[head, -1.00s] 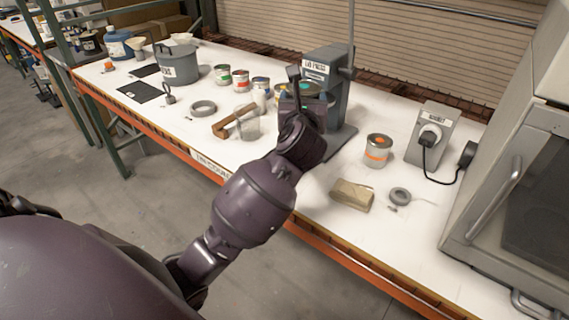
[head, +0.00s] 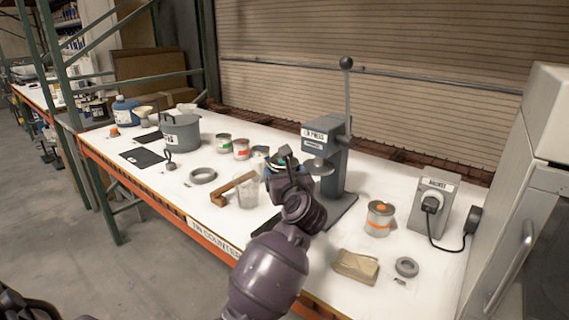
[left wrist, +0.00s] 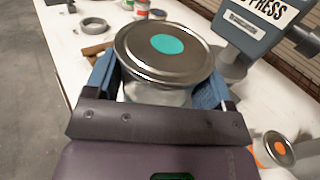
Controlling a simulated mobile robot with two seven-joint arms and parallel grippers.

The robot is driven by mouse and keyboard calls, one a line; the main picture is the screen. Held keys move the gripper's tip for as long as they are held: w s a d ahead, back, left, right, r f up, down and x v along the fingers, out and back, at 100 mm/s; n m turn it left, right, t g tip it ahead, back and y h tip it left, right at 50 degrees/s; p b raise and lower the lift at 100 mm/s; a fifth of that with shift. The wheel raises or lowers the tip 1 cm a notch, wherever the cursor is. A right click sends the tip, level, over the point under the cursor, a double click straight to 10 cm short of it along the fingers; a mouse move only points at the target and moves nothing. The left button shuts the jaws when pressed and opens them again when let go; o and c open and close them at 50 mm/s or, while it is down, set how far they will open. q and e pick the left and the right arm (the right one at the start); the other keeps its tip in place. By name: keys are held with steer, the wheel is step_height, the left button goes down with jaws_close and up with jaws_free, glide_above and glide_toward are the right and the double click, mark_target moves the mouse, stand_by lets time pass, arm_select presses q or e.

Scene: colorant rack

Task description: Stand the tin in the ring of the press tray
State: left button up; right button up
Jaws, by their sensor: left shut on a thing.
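My left gripper (head: 287,172) is shut on a tin. In the left wrist view the tin (left wrist: 140,62) is upright between the fingers, with a silver lid bearing a teal dot (left wrist: 166,44). The grey lid press (head: 328,148) stands just right of and behind the gripper in the head view; its head also shows in the left wrist view (left wrist: 250,25). The dark press tray (head: 343,208) shows partly at the press's foot. My gripper and arm hide the rest, and I cannot make out its ring. My right gripper is not in view.
A tin with an orange band (head: 379,218), a tan block (head: 356,265) and a grey ring (head: 406,267) are right of the press. A clear beaker (head: 246,191), a wooden piece (head: 229,193) and other tins (head: 241,148) are left. A grey gauge box (head: 432,200) stands farther right.

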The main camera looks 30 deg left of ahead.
arm_select(q)
steer(key=shift+f+b, duration=0.75)
steer(key=shift+f, duration=5.35)
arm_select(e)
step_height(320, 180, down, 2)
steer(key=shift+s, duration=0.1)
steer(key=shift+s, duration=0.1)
